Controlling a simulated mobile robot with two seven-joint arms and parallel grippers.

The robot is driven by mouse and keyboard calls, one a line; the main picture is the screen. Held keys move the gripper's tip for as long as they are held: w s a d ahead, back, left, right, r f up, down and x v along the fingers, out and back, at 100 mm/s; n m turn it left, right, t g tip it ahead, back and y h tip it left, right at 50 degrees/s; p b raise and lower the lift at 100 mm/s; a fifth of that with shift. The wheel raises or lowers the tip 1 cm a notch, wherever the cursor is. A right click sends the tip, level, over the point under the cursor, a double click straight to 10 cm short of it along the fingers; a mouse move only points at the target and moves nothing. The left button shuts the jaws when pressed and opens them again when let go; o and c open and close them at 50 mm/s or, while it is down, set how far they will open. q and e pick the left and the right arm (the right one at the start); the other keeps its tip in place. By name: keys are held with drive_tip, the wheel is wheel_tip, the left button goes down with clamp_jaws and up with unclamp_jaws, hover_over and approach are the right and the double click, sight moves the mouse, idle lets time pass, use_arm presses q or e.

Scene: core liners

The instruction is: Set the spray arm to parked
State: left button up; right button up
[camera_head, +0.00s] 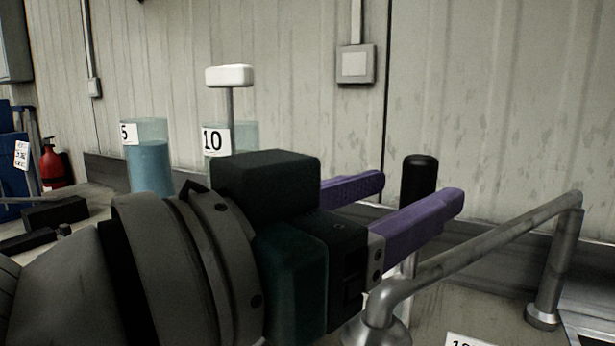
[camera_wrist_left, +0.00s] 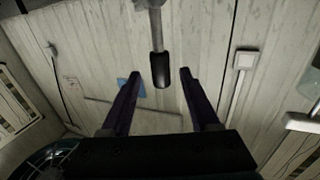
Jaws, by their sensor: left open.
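My left gripper (camera_head: 417,190) reaches in from the left with its two purple fingers apart and nothing between them that I can see held. A black cylindrical grip (camera_head: 419,178) on a metal rod stands at the fingertips. In the left wrist view the grip (camera_wrist_left: 160,70) hangs from its rod in line with the gap between the fingers (camera_wrist_left: 160,80), apparently without touching either. A bent grey metal pipe (camera_head: 480,245) runs beside it to a flanged foot on the right. I cannot tell which of these parts is the spray arm. My right gripper is out of view.
Behind my left arm stand clear cylinders marked 5 (camera_head: 149,165) and 10 (camera_head: 246,137), and a white T-shaped handle (camera_head: 229,76). A ribbed wall (camera_head: 290,90) with a switch box (camera_head: 355,64) closes the back. A red extinguisher (camera_head: 53,167) is far left.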

sight(436, 179)
use_arm(q)
drive_tip(key=x, duration=0.6)
drive_tip(key=shift+w+d, duration=0.2)
drive_tip(key=shift+w, duration=0.05)
clamp_jaws()
idle(1.2)
